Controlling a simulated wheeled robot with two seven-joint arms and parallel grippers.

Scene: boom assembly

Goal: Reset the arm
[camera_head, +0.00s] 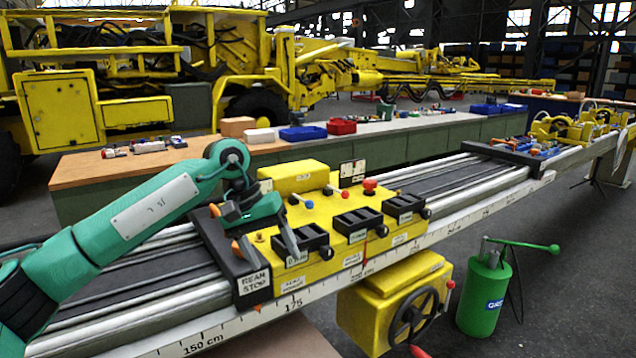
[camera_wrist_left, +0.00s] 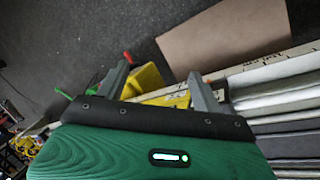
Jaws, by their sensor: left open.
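My left arm (camera_head: 140,215) is green and reaches in from the left over the boom rail (camera_head: 130,285). My left gripper (camera_head: 268,243) is open, pointing down near the black rear stop block (camera_head: 228,250) and the left end of the yellow carriage (camera_head: 330,262). Whether its fingers touch anything, I cannot tell. In the left wrist view the two grey fingers (camera_wrist_left: 160,85) stand apart with nothing seen held between them. The carriage carries several black slotted blocks (camera_head: 357,223), a red knob (camera_head: 370,184) and small blue and orange pieces. My right gripper is not in view.
A yellow box with a handwheel (camera_head: 405,315) hangs under the rail's front side. A green canister (camera_head: 484,295) stands on the floor to the right. A long workbench (camera_head: 110,163) with red and blue bins runs behind the rail. Yellow machinery (camera_head: 60,110) stands at the back.

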